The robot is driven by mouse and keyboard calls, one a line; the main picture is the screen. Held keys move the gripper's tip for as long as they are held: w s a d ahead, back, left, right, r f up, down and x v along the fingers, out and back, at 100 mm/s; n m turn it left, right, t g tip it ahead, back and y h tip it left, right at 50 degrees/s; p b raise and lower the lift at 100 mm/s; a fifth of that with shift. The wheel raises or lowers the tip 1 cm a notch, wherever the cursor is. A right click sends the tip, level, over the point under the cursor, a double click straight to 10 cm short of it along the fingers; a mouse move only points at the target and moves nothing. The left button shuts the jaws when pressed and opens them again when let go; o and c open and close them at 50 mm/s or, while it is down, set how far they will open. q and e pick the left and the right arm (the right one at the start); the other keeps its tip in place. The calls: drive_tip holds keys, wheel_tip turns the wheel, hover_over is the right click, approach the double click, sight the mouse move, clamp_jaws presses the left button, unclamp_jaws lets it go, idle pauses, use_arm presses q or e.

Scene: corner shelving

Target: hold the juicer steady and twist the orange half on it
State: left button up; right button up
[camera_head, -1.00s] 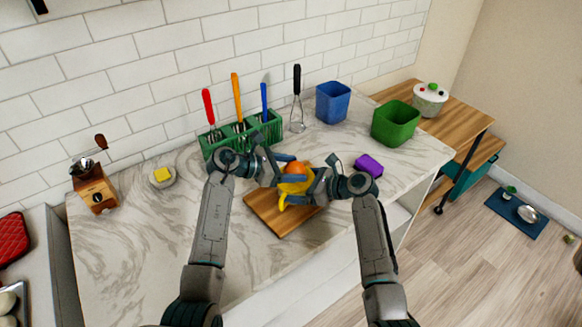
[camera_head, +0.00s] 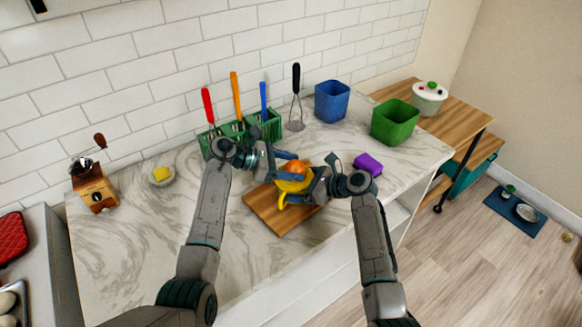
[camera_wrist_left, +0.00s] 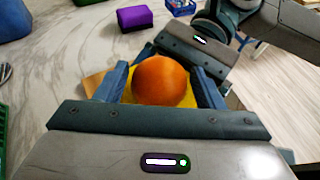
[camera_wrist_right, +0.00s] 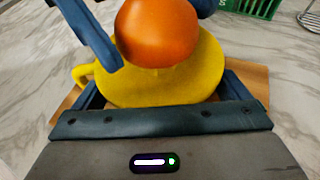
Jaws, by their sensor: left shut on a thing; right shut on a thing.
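The yellow juicer (camera_head: 293,186) stands on a wooden cutting board (camera_head: 262,212), with its handle at the left in the right wrist view (camera_wrist_right: 84,73). The orange half (camera_head: 296,167) sits on top of it, dome up; it fills the middle of the left wrist view (camera_wrist_left: 160,82). My left gripper (camera_head: 289,166) is shut on the orange half, its fingers on either side of it. My right gripper (camera_head: 303,184) is shut on the juicer's body, lower down and from the right. The juicer's cone is hidden under the orange.
A purple sponge-like block (camera_head: 368,165) lies right of the board. A yellow piece on a dish (camera_head: 162,176) and a grinder (camera_head: 95,190) are left.

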use_arm(q)
drive_tip(key=m+g, duration=0.4)
drive_tip(key=g, duration=0.1)
drive_tip(key=shift+w+a+f+m, duration=0.1)
drive_tip(key=shift+w+f+m, duration=0.05)
drive_tip(key=shift+m, duration=0.15)
use_arm(e)
drive_tip(key=shift+r, duration=0.15)
use_arm(q)
drive_tip(key=shift+f+m+g+y, duration=0.15)
drive_tip(key=shift+m+g+y, duration=0.35)
drive_tip(key=shift+g, duration=0.4)
drive_tip(key=shift+f, duration=0.1)
use_arm(e)
drive_tip(key=shift+w, duration=0.1)
